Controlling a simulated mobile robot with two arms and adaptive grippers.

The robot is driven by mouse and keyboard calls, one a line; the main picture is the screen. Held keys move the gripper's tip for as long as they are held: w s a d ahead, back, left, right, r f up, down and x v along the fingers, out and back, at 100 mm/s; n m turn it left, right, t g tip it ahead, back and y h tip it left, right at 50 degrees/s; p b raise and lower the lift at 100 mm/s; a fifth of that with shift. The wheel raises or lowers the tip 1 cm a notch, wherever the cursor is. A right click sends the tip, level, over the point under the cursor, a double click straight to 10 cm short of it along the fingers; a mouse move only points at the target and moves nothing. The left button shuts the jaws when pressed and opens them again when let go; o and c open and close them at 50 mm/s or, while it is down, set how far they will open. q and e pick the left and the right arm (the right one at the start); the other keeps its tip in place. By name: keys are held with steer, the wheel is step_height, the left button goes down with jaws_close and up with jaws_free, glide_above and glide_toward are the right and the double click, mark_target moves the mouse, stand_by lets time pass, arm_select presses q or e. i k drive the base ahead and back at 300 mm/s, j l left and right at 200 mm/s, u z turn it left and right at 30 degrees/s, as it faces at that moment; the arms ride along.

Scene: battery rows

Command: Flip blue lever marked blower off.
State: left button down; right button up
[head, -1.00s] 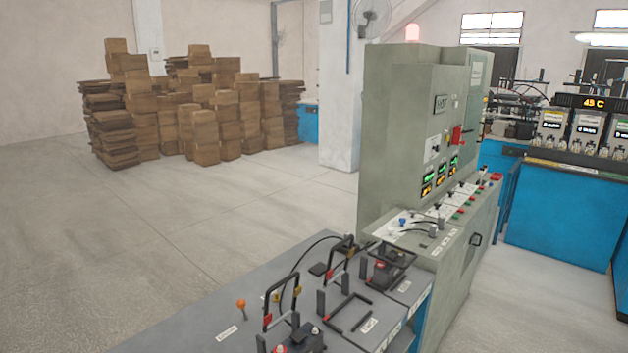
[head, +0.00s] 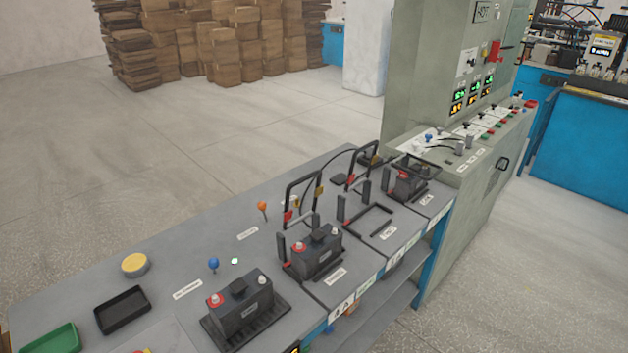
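A small lever with a round blue knob (head: 213,264) stands on the grey bench top (head: 190,255) behind the nearest battery. A white label (head: 187,290) lies near it, too small to read. Another blue-knobbed lever (head: 428,138) stands on the sloped console of the grey-green cabinet; its marking is also unreadable. I cannot tell which blue lever is marked blower. Neither of my grippers is in view.
An orange-knobbed lever (head: 262,206), a yellow button (head: 134,265), a black tray (head: 122,310) and a green tray (head: 50,341) are on the bench. Black batteries (head: 240,307) and upright cable frames stand along it. Open floor (head: 180,180) lies behind the bench.

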mark_target(213, 262)
steer(key=k+l+u, duration=0.3)
steer(key=k, duration=0.2)
steer(key=k+l+u, duration=0.15)
steer(key=k+u, duration=0.15)
steer(key=k, duration=0.2)
